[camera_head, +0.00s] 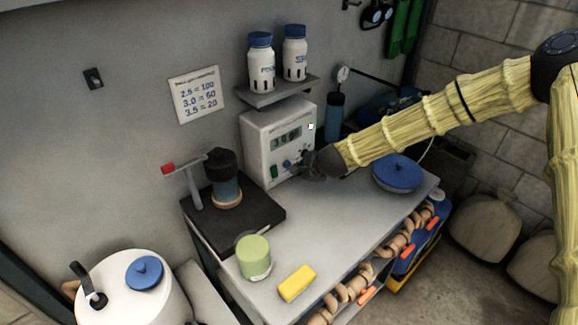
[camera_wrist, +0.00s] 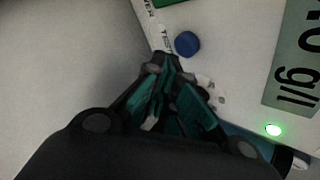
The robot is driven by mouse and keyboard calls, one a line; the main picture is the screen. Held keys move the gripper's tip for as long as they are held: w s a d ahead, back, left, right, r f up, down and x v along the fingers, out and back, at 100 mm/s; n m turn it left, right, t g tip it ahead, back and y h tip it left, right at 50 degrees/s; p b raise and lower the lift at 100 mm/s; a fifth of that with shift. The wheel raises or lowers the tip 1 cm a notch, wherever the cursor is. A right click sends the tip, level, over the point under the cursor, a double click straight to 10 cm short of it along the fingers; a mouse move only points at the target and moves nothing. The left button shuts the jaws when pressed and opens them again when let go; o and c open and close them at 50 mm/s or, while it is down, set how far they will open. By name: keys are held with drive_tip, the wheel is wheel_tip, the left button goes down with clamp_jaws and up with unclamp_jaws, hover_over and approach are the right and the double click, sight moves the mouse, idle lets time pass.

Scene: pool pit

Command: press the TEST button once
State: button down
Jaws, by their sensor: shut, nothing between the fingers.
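The white meter box (camera_head: 262,135) stands on the bench against the wall, with a display (camera_head: 287,137) on its front. The round blue button (camera_wrist: 187,44) sits beside the TEST label (camera_wrist: 166,40) in the wrist view; it also shows small in the head view (camera_head: 287,163). My gripper (camera_wrist: 163,62) is shut and empty, its dark fingertips close to the panel beside the blue button. The tips and the button look apart in the wrist view; I cannot tell whether the tips touch the panel. In the head view my gripper (camera_head: 307,169) covers the panel's lower right.
A green light (camera_wrist: 273,130) glows on the panel, and a green switch (camera_head: 274,171) sits left of the button. Two white bottles (camera_head: 278,60) stand on the shelf above.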

drive_tip(key=shift+s+d+b, duration=0.3)
drive_tip(key=shift+s+d, duration=1.2)
drive_tip(key=shift+d, duration=0.05)
drive_tip(key=shift+s+d, duration=0.2)
drive_tip(key=shift+s, duration=0.05)
drive_tip(key=shift+r, duration=0.1)
